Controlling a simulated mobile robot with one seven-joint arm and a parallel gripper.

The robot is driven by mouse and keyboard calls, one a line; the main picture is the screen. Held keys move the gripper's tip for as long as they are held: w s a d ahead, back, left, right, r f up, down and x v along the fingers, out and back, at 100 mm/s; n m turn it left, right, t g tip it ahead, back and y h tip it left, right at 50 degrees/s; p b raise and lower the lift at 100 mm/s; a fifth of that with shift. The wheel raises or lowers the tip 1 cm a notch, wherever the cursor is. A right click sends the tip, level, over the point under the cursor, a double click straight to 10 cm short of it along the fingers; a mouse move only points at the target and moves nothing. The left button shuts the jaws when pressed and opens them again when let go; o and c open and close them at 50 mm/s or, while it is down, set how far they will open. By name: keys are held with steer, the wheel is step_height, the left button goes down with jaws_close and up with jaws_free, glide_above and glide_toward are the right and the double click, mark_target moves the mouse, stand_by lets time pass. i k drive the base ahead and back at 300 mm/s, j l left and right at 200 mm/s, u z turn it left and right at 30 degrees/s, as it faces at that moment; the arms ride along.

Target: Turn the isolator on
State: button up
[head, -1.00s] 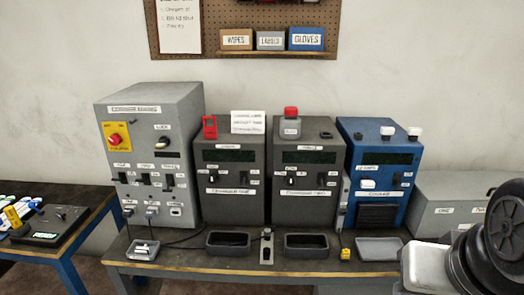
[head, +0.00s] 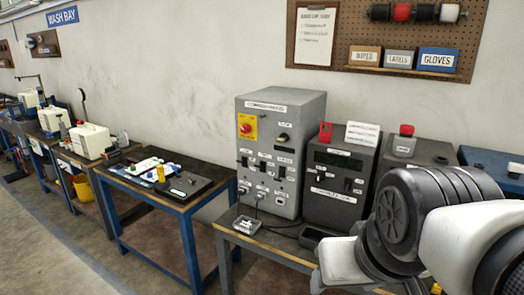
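A tall grey control cabinet (head: 281,110) stands on the bench right of the middle in the head view. A red rotary knob (head: 246,128) on a yellow plate (head: 254,119) sits at the upper left of its front. This looks like the isolator, but its lettering and exact position are too small to read. Several black switches and another knob (head: 283,137) are on the same panel. My arm fills the lower right, well to the right of the cabinet. My gripper's fingers are not visible.
A dark grey unit with a red switch guard (head: 325,132) stands right of the cabinet, with another beside it and a blue unit (head: 490,165) beyond. A blue-legged table (head: 160,205) stands left. Floor is free at lower left.

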mark_target(245, 129)
steer(key=i+j, duration=0.3)
steer(key=i, duration=0.15)
steer(key=i+j+u, duration=0.15)
steer(key=i+j, duration=0.15)
steer(key=i, duration=0.1)
